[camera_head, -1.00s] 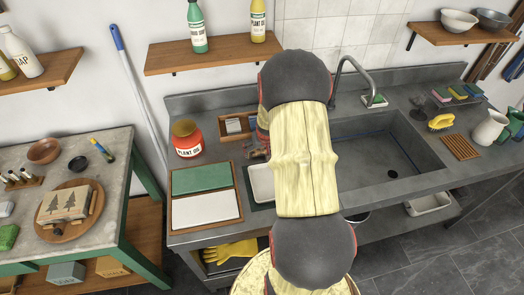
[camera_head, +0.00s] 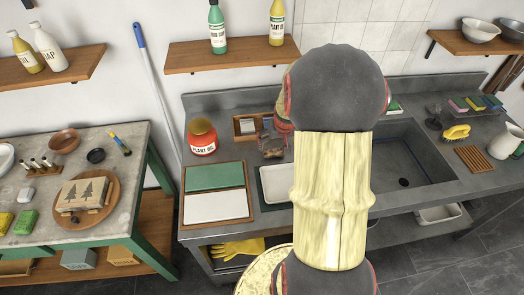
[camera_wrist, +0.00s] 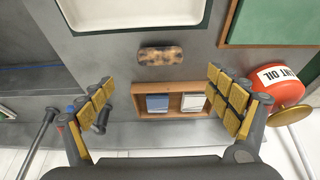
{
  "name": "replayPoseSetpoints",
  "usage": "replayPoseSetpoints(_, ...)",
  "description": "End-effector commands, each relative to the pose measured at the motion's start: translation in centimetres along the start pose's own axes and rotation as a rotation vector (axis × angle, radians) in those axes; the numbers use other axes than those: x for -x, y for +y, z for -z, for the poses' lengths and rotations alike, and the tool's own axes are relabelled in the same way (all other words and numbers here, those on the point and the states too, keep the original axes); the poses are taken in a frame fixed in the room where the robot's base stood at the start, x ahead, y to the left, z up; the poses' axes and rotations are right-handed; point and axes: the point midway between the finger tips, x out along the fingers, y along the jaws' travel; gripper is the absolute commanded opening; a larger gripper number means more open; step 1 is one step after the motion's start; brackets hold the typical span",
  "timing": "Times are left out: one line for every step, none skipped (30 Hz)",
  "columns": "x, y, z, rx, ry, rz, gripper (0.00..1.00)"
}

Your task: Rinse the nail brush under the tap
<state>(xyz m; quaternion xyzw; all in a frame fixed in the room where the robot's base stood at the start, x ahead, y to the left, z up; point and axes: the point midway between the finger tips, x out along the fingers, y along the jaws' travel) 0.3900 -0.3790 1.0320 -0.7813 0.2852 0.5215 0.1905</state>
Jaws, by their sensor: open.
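My gripper (camera_wrist: 165,98) is open and empty above the counter. A brown, dark-speckled rounded block (camera_wrist: 160,56), possibly the nail brush, lies below and between the spread fingers, apart from them. A yellow brush with a handle (camera_head: 456,132) sits right of the sink in the head view. The sink basin (camera_head: 418,160) is right of my arm; its edge shows at the left of the wrist view. My arm hides the tap in the head view. A grey bar (camera_wrist: 40,135) at the wrist view's left may be part of it.
A wooden box (camera_wrist: 170,86) with blue and white blocks stands behind the speckled block. A white tray (camera_head: 268,192) is in front of it. A red plant oil jar (camera_head: 203,140) and a green-and-white board (camera_head: 215,191) are to the left. A shelf (camera_head: 215,56) hangs above.

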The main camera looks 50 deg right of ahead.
Motion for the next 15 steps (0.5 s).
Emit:
replayPoseSetpoints(0.1,0.0,0.0,0.0,0.0,0.0,0.9)
replayPoseSetpoints(0.1,0.0,0.0,0.0,0.0,0.0,0.9)
replayPoseSetpoints(0.3,-0.2,0.1,0.003,0.001,0.001,0.9)
replayPoseSetpoints(0.5,-0.5,0.1,0.007,0.003,0.003,0.9)
replayPoseSetpoints(0.9,-0.9,0.2,0.014,0.005,0.006,0.9)
replayPoseSetpoints(1.7,-1.8,0.4,0.027,0.009,0.013,0.9)
replayPoseSetpoints(2.4,-2.6,0.5,0.041,0.011,0.019,0.9)
replayPoseSetpoints(3.4,-3.7,0.6,0.057,0.015,0.027,0.9)
replayPoseSetpoints(4.9,-5.3,0.6,0.082,0.02,0.039,0.9)
replayPoseSetpoints(6.1,-6.7,0.5,0.103,0.024,0.05,0.9)
replayPoseSetpoints(7.5,-8.1,0.3,0.127,0.027,0.061,0.9)
replayPoseSetpoints(9.4,-10.0,-0.1,0.16,0.032,0.077,0.9)
replayPoseSetpoints(10.9,-11.4,-0.5,0.183,0.037,0.088,0.9)
replayPoseSetpoints(12.2,-12.7,-1.1,0.208,0.038,0.1,0.9)
replayPoseSetpoints(14.1,-14.3,-1.9,0.238,0.042,0.115,0.9)
